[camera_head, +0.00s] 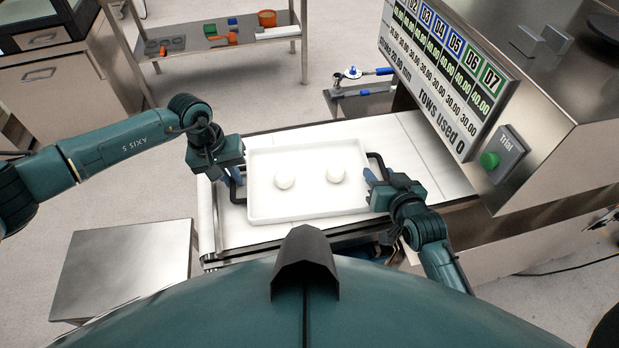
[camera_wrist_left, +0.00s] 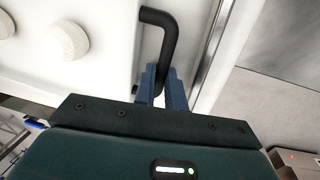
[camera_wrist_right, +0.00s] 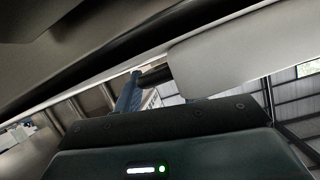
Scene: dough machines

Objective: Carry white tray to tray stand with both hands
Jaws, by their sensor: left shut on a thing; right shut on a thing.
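The white tray (camera_head: 300,208) is over the white belt of the dough machine in the head view, with two round white dough balls (camera_head: 285,177) (camera_head: 336,174) in it. It has a black handle at each end. My left gripper (camera_head: 233,174) is shut on the left black handle, which also shows between the blue fingers in the left wrist view (camera_wrist_left: 161,88). My right gripper (camera_head: 371,180) is shut on the right handle; the right wrist view (camera_wrist_right: 138,85) shows a blue finger against a black bar. I cannot tell whether the tray touches the belt.
The machine's display panel (camera_head: 450,75) and a green button (camera_head: 489,160) stand close on the right. A steel surface (camera_head: 125,265) is at lower left. A steel shelf table (camera_head: 215,38) with small coloured items stands at the back. Open floor lies between.

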